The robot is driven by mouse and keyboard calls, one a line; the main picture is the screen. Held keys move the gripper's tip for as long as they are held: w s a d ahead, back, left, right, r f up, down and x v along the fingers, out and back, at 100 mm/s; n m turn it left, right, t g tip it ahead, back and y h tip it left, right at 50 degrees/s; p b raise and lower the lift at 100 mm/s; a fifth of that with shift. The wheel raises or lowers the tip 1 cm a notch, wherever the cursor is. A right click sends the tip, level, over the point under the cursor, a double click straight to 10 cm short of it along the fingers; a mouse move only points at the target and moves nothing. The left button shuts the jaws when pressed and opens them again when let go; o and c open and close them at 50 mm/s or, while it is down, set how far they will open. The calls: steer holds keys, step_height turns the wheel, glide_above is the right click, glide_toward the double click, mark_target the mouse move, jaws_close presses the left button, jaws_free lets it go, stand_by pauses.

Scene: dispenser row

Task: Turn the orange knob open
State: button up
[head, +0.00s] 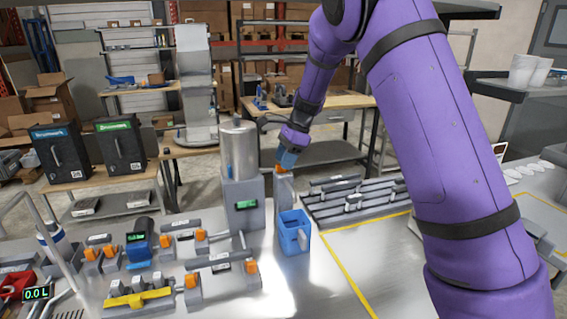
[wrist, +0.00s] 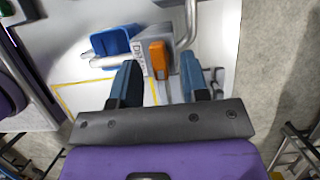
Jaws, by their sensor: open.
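The orange knob (wrist: 158,54) sits on a grey block, and in the wrist view it lies between my two blue fingertips, with a gap on each side. My gripper (wrist: 159,66) is open and empty. In the head view, my gripper (head: 288,158) is at the top of the grey post beside the tank, and only a little of the orange knob (head: 280,169) shows below the fingers. A blue jug (head: 293,232) stands on the table in front of the post. It also shows in the wrist view (wrist: 112,40), left of the knob.
A metal tank (head: 239,148) on a grey stand (head: 243,204) is just left of the post. A bent metal pipe (wrist: 189,22) passes close to the right finger. Several small orange-ended fixtures (head: 192,280) are at front left. A slotted grey rack (head: 352,203) lies to the right.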

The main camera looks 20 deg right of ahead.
steer(key=shift+a+f, duration=0.25)
steer(key=shift+f, duration=0.35)
jaws_close()
